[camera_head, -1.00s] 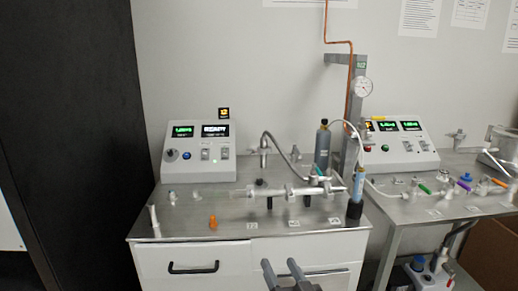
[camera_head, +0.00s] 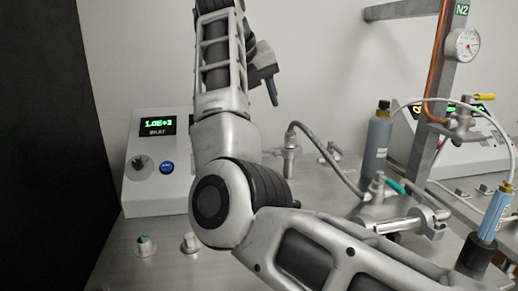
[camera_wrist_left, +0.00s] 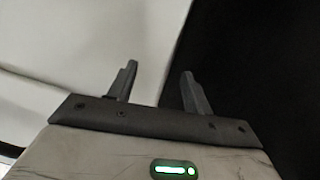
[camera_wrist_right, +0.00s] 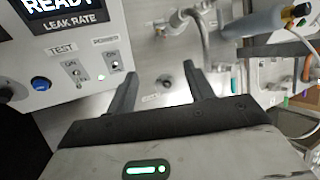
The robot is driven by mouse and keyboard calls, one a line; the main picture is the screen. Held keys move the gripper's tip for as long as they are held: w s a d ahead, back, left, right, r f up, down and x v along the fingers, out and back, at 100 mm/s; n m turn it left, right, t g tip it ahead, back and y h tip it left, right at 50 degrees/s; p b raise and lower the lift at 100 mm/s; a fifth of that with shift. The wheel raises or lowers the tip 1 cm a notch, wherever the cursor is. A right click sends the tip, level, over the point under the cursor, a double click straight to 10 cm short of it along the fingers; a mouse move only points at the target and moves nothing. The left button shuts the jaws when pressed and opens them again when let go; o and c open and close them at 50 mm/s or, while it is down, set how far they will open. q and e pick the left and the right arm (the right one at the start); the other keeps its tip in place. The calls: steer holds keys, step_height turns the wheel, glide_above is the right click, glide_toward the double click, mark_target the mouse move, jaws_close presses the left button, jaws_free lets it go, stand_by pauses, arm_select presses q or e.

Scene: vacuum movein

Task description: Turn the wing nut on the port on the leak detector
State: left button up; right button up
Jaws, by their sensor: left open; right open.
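The leak detector (camera_head: 158,180) is a white console at left in the head view, partly hidden behind my right arm. In the right wrist view its panel (camera_wrist_right: 60,55) shows READY, LEAK RATE and switches. My right gripper (camera_head: 268,85) is open and empty, raised above the bench beside the console. In the right wrist view its fingers (camera_wrist_right: 159,72) frame a small round metal fitting (camera_wrist_right: 168,81) on the bench, with clear distance between. I cannot make out a wing nut on it. My left gripper (camera_wrist_left: 158,80) is open and empty, in its wrist view only.
A curved metal hose (camera_head: 325,160) rises from the bench. My right arm blocks the bench middle.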

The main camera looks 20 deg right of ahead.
mark_target(276, 157)
steer(key=p+x, duration=0.1)
steer(key=x, duration=1.4)
steer(key=shift+s+f+p, duration=0.15)
steer(key=shift+f+p, duration=0.1)
steer(key=shift+p, duration=0.05)
steer(key=c, duration=1)
